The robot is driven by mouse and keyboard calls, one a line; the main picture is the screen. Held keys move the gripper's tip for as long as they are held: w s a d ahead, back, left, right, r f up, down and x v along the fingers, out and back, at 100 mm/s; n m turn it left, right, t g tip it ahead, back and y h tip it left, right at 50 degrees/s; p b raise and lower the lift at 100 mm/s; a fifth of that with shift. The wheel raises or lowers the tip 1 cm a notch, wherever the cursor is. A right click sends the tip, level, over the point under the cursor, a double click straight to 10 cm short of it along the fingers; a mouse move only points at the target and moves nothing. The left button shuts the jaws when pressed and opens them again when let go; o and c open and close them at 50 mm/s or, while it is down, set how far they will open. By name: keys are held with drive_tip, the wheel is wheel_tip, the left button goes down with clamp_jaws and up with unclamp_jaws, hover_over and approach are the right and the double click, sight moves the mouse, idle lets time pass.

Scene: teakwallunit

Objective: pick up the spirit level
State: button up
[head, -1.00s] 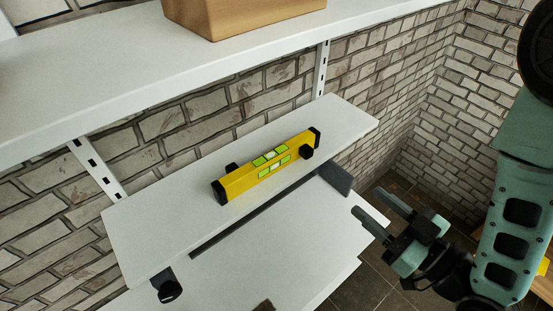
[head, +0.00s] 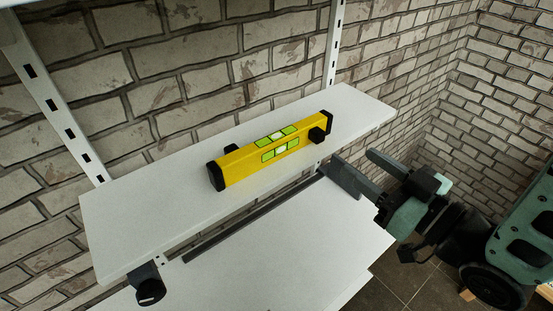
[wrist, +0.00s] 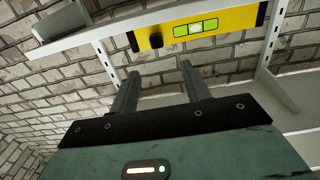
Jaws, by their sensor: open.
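The yellow spirit level (head: 255,160) with black end caps and green vial windows lies on the upper white shelf (head: 130,215) in the head view. It also shows at the top of the wrist view (wrist: 228,28), ahead of the fingers. My gripper (head: 358,168) is open and empty, to the right of the level and apart from it, close to the shelf's front edge. In the wrist view both fingers (wrist: 160,85) point up toward the level with a gap between them.
A lower white shelf (head: 290,245) lies below the upper one. A dark strip (head: 250,220) runs beneath the upper shelf's front edge. A brick wall (head: 200,60) with white slotted uprights (head: 62,115) stands behind. Open floor shows at the lower right.

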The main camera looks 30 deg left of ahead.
sight(323, 135)
drive_tip(key=b, duration=0.3)
drive_tip(key=shift+a+f, duration=0.15)
drive_tip(key=shift+f, duration=0.05)
drive_tip(key=shift+p+x, duration=2.75)
drive_tip(key=shift+x, duration=2.3)
drive_tip(key=shift+w+r, duration=0.1)
drive_tip(key=shift+w, duration=0.1)
clamp_jaws()
